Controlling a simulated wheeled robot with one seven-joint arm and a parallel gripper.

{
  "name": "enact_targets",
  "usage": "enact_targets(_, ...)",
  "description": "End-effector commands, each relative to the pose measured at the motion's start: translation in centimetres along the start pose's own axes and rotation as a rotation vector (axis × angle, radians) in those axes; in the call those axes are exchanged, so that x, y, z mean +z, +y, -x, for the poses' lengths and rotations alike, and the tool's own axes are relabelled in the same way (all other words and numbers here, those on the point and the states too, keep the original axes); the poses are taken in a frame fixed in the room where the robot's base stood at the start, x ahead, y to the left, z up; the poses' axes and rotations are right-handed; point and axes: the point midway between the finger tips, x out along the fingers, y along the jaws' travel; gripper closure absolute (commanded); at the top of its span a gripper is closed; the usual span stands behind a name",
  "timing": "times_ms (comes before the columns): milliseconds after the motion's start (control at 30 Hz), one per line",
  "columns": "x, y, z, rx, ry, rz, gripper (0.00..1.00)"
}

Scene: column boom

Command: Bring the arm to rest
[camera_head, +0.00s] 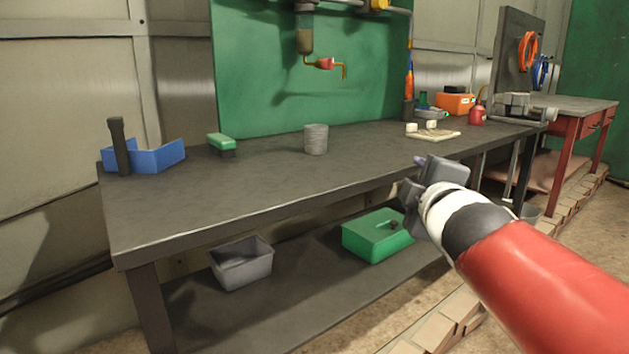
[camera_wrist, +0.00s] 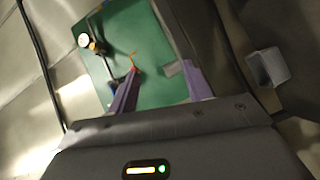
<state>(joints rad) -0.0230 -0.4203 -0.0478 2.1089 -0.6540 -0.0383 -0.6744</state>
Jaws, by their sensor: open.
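My gripper (camera_head: 412,176) is in front of the workbench's front edge, at the right in the head view. It points toward the bench and the back wall, apart from the bench. In the wrist view my gripper (camera_wrist: 158,80) shows two purple fingers spread apart with nothing between them. Beyond the fingers are the green wall panel and a small tap. My red and white arm enters from the lower right of the head view.
The dark workbench (camera_head: 262,190) holds a blue bin (camera_head: 160,158), a green brush (camera_head: 221,142), a grey cylinder (camera_head: 316,139) and a red oil can (camera_head: 477,113). A grey tub (camera_head: 241,264) and a green box (camera_head: 376,236) sit on the lower shelf. The bench's front middle is clear.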

Motion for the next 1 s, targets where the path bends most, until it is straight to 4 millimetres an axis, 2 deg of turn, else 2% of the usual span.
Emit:
enact_targets(33,1.8,-2.7,1.9,-0.077,-0.091,-0.161,0.50)
enact_targets(100,3.9,-7.0,4.5,-0.188,-0.225,-0.388,0.50)
enact_targets(200,5.7,-13.0,8.7,-0.332,-0.409,-0.672,0.50)
enact_targets(300,6.3,-18.2,12.8,-0.455,-0.574,-0.895,0.50)
enact_targets(400,6.2,-22.0,16.1,-0.548,-0.706,-1.052,0.50)
enact_targets(500,5.9,-24.2,18.4,-0.608,-0.794,-1.146,0.50)
enact_targets(600,5.7,-25.3,19.5,-0.637,-0.839,-1.188,0.50)
enact_targets(1000,5.7,-25.3,19.5,-0.639,-0.842,-1.190,0.50)
